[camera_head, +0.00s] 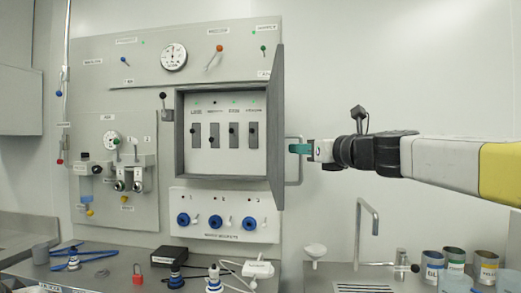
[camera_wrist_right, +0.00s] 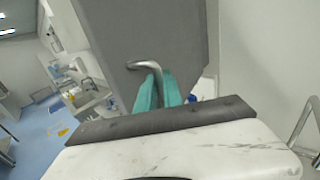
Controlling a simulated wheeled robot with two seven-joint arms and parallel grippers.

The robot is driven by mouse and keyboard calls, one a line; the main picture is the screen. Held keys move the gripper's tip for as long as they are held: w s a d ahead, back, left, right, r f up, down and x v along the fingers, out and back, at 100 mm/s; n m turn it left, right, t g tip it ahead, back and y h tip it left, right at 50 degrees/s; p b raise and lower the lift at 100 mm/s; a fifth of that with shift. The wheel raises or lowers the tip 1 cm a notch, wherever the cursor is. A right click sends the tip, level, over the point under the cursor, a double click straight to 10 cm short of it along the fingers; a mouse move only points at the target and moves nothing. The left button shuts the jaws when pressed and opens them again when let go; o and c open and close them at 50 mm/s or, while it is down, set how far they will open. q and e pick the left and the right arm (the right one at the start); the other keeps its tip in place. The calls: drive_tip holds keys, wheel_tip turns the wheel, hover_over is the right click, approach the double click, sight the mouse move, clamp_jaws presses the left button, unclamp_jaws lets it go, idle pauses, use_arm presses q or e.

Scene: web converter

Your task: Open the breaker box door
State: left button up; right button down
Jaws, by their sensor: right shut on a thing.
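The breaker box (camera_head: 180,135) is a grey frame on the wall panel, with a row of dark switches (camera_head: 213,135) inside. Its grey door (camera_head: 276,125) is hinged on the right and stands swung out, seen nearly edge-on. The metal door handle (camera_head: 298,170) sticks out to the right of the door. My right gripper (camera_head: 300,148) has teal fingers shut on this handle. In the right wrist view the teal fingers (camera_wrist_right: 157,92) close around the curved handle (camera_wrist_right: 148,65) in front of the grey door face (camera_wrist_right: 150,30). My left gripper is out of view.
A bench below holds a red padlock (camera_head: 137,274), blue tools (camera_head: 75,258), a black box (camera_head: 170,256) and blue-based plugs. At right stand a tap (camera_head: 366,225), a white funnel (camera_head: 315,252) and several cans (camera_head: 432,265).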

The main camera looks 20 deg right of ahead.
drive_tip(key=shift+s+d+r+y, duration=0.15)
drive_tip(key=shift+d+y, duration=0.35)
drive_tip(key=shift+d, duration=0.4)
drive_tip(key=c, duration=1.5)
unclamp_jaws()
drive_tip(key=v, duration=0.7)
drive_tip(key=shift+s, duration=0.3)
